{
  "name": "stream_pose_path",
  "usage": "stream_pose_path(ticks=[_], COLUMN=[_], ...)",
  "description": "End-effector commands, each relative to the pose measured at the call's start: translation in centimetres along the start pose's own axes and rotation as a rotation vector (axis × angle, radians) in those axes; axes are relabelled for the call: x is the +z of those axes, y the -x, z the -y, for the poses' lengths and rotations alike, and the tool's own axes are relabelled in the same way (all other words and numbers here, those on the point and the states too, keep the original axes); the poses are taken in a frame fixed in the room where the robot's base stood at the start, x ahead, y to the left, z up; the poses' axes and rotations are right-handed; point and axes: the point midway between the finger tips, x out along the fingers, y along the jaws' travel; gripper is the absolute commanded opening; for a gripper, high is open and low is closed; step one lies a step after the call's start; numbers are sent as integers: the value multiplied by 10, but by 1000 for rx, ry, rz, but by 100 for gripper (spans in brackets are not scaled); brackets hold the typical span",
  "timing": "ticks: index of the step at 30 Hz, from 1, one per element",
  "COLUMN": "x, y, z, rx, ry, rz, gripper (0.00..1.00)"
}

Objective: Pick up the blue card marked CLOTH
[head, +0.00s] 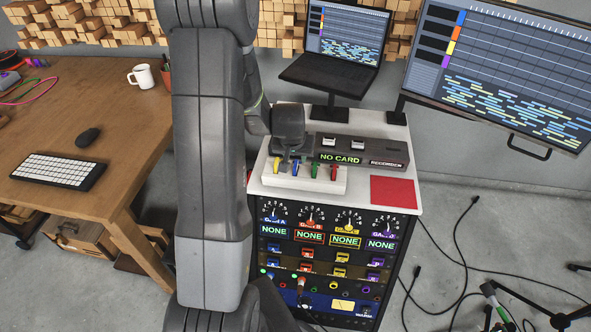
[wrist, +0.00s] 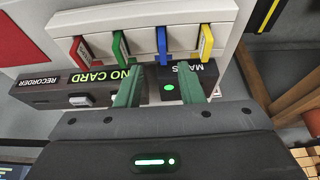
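The blue card (head: 295,166) stands in a white rack (head: 320,184) between a yellow card (head: 276,167) and a green card (head: 314,170). In the wrist view the blue card (wrist: 162,40) is upright in its slot; its CLOTH marking is not readable. My gripper (wrist: 162,72) is open and empty, its two green-padded fingers spread to either side of the blue card's line, tips just short of it in the picture. In the head view my gripper (head: 291,154) hangs over the rack close behind the cards. Its fingertips are hard to make out there.
A red card (head: 334,172) stands at the rack's right end. Close behind the rack is a black recorder box (head: 362,151) reading NO CARD. A red mat (head: 393,191) lies at right on the cabinet top. A laptop (head: 330,72) stands behind.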

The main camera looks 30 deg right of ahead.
Motion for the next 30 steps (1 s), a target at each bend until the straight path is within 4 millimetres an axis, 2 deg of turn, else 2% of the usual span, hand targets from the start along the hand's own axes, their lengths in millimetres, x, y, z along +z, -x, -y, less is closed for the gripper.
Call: stream_pose_path(ticks=[8,19,30], x=[0,-1,-1], y=[-14,-54,-60], z=[0,3,3], rx=[0,0,0], ry=[1,0,1], rz=[0,1,-1], gripper=[35,35,33])
